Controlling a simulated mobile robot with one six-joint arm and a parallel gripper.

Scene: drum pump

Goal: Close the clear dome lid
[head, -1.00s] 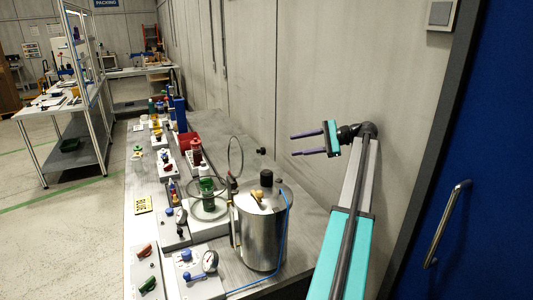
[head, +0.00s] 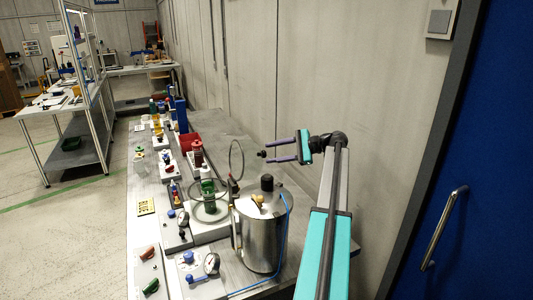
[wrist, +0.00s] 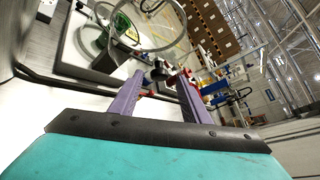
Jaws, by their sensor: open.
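The clear dome lid (head: 237,160) stands tipped up on edge, open, on its hinge side; its rim shows as a thin ring.
A shiny metal drum (head: 262,232) with a black cap stands just in front of the lid, a blue hose running down its side. Several small devices and bottles line the bench to the left. The wall is close on the right.

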